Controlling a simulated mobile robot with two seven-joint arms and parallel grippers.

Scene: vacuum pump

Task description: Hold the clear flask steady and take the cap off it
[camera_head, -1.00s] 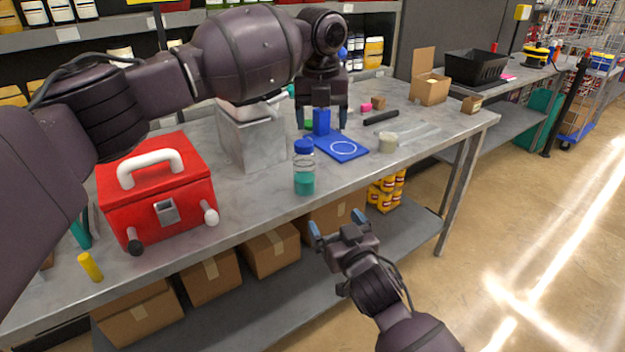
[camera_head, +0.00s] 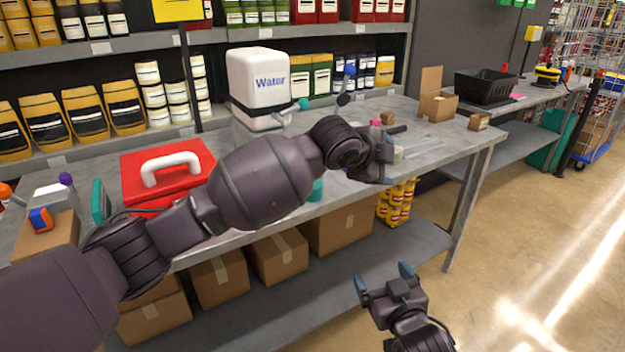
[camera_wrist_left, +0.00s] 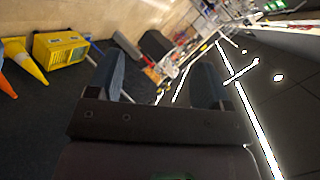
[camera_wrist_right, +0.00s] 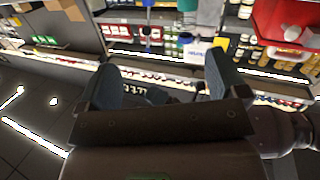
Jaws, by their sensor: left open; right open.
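The clear flask is mostly hidden behind my left arm in the head view; only a strip of its teal liquid (camera_head: 316,190) shows below the arm, at the table's front. Its cap is hidden there. My left gripper (camera_head: 388,162) is over the table, right of the flask; its open, empty jaws (camera_wrist_left: 160,85) show in the left wrist view, facing out over the floor. My right gripper (camera_head: 386,277) is open and empty in front of the table, below the top and right of the flask. Its jaws also show in the right wrist view (camera_wrist_right: 162,85).
A red toolbox (camera_head: 140,168) stands left on the grey table (camera_head: 465,140). A white water container (camera_head: 258,80) is at the back. Cardboard boxes (camera_head: 277,255) and yellow cans (camera_head: 397,205) sit on the lower shelf. The floor (camera_head: 540,240) to the right is clear.

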